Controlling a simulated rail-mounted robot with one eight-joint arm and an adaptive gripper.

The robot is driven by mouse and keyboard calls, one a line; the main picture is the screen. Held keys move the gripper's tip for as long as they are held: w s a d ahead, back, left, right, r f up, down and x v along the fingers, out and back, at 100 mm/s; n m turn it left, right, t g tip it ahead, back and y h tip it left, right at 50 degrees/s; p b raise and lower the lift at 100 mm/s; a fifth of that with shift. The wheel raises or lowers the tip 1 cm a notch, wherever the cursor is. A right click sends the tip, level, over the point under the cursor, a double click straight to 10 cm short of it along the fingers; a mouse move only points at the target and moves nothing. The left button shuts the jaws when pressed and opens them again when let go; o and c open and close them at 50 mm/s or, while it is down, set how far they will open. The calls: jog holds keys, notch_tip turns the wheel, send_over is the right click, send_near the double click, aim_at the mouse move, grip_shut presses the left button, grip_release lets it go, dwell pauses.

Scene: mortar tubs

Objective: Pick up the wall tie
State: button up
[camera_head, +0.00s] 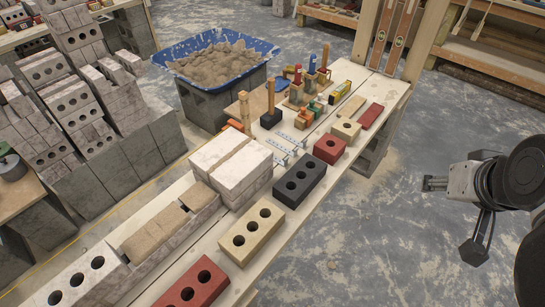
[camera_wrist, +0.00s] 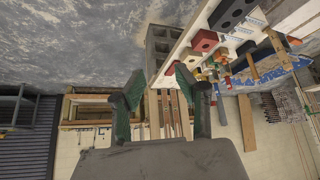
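Thin silvery metal strips, which look like the wall ties (camera_head: 277,147), lie on the wooden bench between the stacked white blocks and the tools. Another similar strip (camera_head: 293,138) lies just beyond. My gripper (camera_head: 430,184) is at the right of the head view, out over the floor and well apart from the bench. In the wrist view, my gripper (camera_wrist: 157,88) has its two fingers spread with nothing between them.
The bench (camera_head: 262,252) carries a dark brick (camera_head: 299,180), a red brick (camera_head: 329,149), a cream brick (camera_head: 252,231), stacked white blocks (camera_head: 231,165) and upright-handled tools. A blue mortar tub (camera_head: 268,50) stands behind. Open floor lies between bench and arm.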

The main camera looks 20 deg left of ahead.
jog(key=w+a+n+g+y+b, duration=0.1)
jog(key=w+a+n, duration=0.2)
jog(key=w+a, duration=0.45)
jog(key=n+g+y+b, duration=0.3)
jog(key=n+g, duration=0.1)
jog(key=n, duration=0.6)
send_over(287, 159)
jog(key=s+d, duration=0.2)
jog(key=d, duration=0.3)
notch_tip(287, 159, down, 22)
jog(key=b+x, duration=0.3)
jog(key=x, duration=1.1)
jog(key=shift+w+a+b, duration=0.1)
jog(key=shift+a+b, duration=0.1)
jog(key=shift+b, duration=0.1)
jog(key=shift+c, duration=0.2)
grip_shut()
